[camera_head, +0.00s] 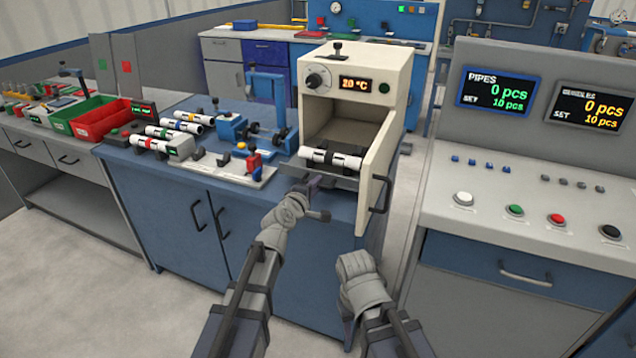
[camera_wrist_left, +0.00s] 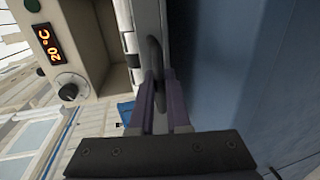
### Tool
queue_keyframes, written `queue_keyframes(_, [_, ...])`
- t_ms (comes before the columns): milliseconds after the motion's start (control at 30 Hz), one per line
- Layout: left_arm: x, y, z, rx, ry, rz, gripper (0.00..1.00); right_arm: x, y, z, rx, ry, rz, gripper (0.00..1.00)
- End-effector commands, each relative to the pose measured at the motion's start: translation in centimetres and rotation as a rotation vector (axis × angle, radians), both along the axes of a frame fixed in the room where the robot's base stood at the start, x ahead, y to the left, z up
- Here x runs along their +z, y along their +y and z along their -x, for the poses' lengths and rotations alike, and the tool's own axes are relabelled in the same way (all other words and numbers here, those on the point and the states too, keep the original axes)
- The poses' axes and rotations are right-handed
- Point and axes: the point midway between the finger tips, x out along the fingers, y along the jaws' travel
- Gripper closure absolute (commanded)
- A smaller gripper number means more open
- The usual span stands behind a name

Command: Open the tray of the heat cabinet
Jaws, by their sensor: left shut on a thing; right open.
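The heat cabinet (camera_head: 393,66) is a cream box with a knob and a display reading 20 °C. Its door (camera_head: 378,165) stands open to the right. The tray (camera_head: 345,183) sticks out of the cabinet's front and bears a white pipe with black bands (camera_head: 330,160). My left gripper (camera_head: 318,187) is at the tray's front edge. In the left wrist view its purple fingers (camera_wrist_left: 160,100) are shut on the dark tray handle (camera_wrist_left: 154,58). My right gripper (camera_head: 361,285) is open and empty, low in front of the bench, its fingers hardly visible.
Left of the cabinet are a blue fixture (camera_head: 267,110), several white pipes (camera_head: 180,128) and a small grey base plate (camera_head: 225,168). The door handle (camera_head: 379,195) juts out near my arms. A control console (camera_head: 520,150) stands at right.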

Motion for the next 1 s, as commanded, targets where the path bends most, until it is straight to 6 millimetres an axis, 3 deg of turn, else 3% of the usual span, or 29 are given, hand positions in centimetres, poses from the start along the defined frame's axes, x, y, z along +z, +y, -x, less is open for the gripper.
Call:
queue_keyframes(267, [0.0,0.0,0.0,0.000,0.001,0.000,1.00,0.0,0.0,0.0,0.000,0.000,0.000,0.50])
queue_keyframes(300, [0.0,0.0,0.0,0.000,0.001,0.000,0.82,0.0,0.0,0.0,0.000,0.000,0.000,0.50])
queue_keyframes(533, [0.0,0.0,0.0,0.000,0.000,0.000,0.56,0.0,0.0,0.0,0.000,0.000,0.000,0.50])
queue_keyframes(833, [0.0,0.0,0.1,0.000,0.000,0.000,0.56,0.0,0.0,0.0,0.000,0.000,0.000,0.50])
queue_keyframes(1000, [0.3,0.4,1.3,0.000,0.001,0.001,0.56,0.3,0.0,0.0,0.000,0.000,0.000,0.50])
